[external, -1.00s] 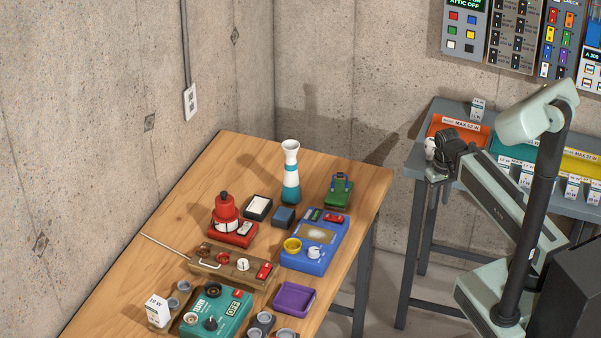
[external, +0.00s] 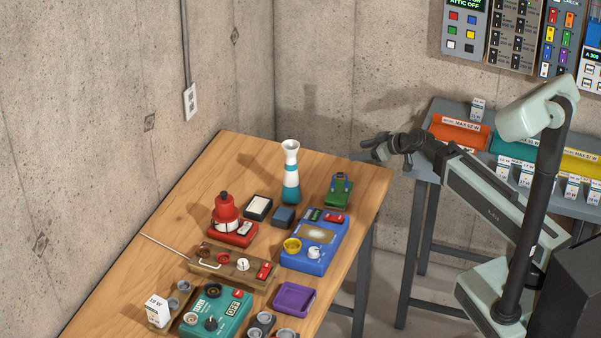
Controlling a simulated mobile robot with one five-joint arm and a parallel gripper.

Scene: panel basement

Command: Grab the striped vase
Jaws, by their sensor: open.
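The striped vase (external: 291,173) stands upright near the back of the wooden table. It is white with teal bands, has a narrow neck and a flared rim. My gripper (external: 371,148) is open and empty, above and beyond the table's right edge. It is well to the right of the vase and apart from it, with its jaws toward the left.
A green box with a blue handle (external: 338,190) stands right of the vase. The wooden table (external: 190,190) is bare on the left. A grey table (external: 420,160) holds coloured bins.

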